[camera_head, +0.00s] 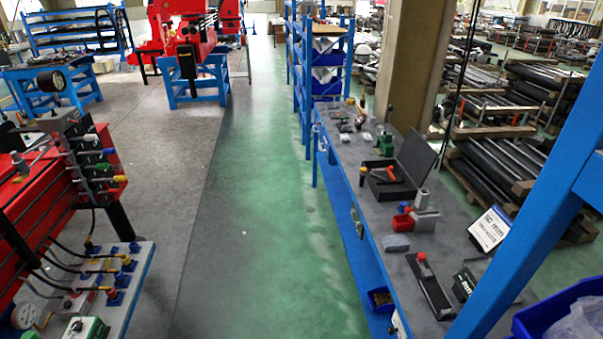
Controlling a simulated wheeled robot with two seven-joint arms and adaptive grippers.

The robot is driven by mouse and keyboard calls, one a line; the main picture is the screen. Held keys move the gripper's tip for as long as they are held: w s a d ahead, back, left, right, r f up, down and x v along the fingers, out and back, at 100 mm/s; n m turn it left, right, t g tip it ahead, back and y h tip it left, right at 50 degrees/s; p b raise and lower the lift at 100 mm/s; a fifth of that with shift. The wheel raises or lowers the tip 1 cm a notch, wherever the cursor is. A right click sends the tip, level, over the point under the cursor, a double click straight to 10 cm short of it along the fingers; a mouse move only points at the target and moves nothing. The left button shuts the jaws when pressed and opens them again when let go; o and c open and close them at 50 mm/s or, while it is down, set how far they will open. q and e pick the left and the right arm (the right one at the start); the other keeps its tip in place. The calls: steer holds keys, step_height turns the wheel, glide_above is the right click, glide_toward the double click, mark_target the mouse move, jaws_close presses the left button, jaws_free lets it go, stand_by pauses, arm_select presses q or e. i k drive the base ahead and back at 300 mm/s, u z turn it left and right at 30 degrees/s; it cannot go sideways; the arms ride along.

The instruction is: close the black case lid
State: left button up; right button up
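The black case (385,187) sits on the long grey-topped workbench at the right of the head view. Its lid (416,160) stands up, open, along the case's right side. Something with an orange-red part (392,174) shows in the open case. Neither of my grippers shows in the head view, so their state is hidden.
The grey bench top (397,263) on its blue frame also holds red and grey parts (416,217), a green item (384,141) and a white-faced sign (489,229). A blue post (530,235) crosses the right foreground. The green floor aisle (262,220) left of the bench is clear.

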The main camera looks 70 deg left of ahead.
mark_target(417, 157)
steer(key=u, duration=1.75)
steer(key=k, duration=0.5)
steer(key=u, duration=0.7)
steer(key=i, duration=2.15)
steer(key=z, duration=0.7)
